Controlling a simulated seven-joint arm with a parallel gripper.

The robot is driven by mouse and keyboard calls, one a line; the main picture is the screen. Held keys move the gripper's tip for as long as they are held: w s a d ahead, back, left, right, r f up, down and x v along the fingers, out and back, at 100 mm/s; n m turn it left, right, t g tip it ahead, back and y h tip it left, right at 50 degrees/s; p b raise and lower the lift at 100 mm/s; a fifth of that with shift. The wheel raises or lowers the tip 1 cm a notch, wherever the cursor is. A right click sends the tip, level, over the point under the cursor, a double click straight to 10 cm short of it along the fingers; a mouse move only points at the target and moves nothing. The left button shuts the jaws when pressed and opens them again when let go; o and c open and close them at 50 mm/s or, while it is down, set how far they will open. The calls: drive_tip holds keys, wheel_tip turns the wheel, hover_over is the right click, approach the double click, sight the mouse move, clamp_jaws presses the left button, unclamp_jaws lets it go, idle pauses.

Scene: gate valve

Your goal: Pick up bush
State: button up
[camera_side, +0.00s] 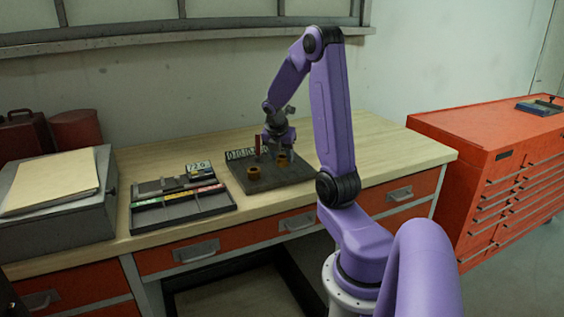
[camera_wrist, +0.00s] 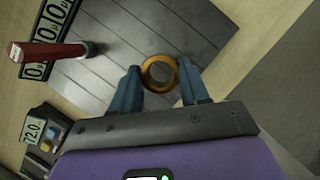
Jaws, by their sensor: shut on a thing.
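A brass-coloured ring, the bush (camera_wrist: 148,83), sits between the two blue fingertips of my gripper (camera_wrist: 159,72) in the wrist view. My gripper is shut on it, with a fingertip on either side. In the side view my gripper (camera_side: 282,151) points down over the dark plate (camera_side: 272,177), and a brass bush (camera_side: 282,161) shows right below it. I cannot tell whether the held bush touches the plate.
A red upright post (camera_wrist: 52,51) stands on the plate, near a strip of number counters (camera_wrist: 48,32). A sectioned tray (camera_side: 180,205) and a grey box (camera_side: 58,205) lie to the left. The wooden bench (camera_side: 385,150) is clear to the right.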

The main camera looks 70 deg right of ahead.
drive_tip(key=s+a+r, duration=0.9)
drive_tip(key=a+r, duration=0.1)
drive_tip(key=a, duration=0.1)
drive_tip(key=w+a+f, duration=0.2)
drive_tip(key=w+a, duration=0.7)
drive_tip(key=a, duration=0.5)
drive_tip(key=w+d+f, duration=0.1)
drive_tip(key=w+f, duration=0.1)
drive_tip(key=w, duration=0.2)
drive_tip(key=w+d+f, duration=0.1)
drive_tip(key=w+f, duration=0.2)
drive_tip(key=w, duration=0.1)
drive_tip(key=w+d+f, duration=0.1)
drive_tip(key=w+f, duration=0.2)
drive_tip(key=w, duration=0.1)
drive_tip(key=shift+d, duration=0.3)
drive_tip(key=shift+w+d+f, duration=0.15)
drive_tip(key=shift+w+f, duration=0.3)
drive_tip(key=shift+f, duration=0.1)
drive_tip(key=shift+w+f, duration=0.15)
drive_tip(key=shift+f, duration=1.5)
drive_tip(key=shift+f, duration=0.1)
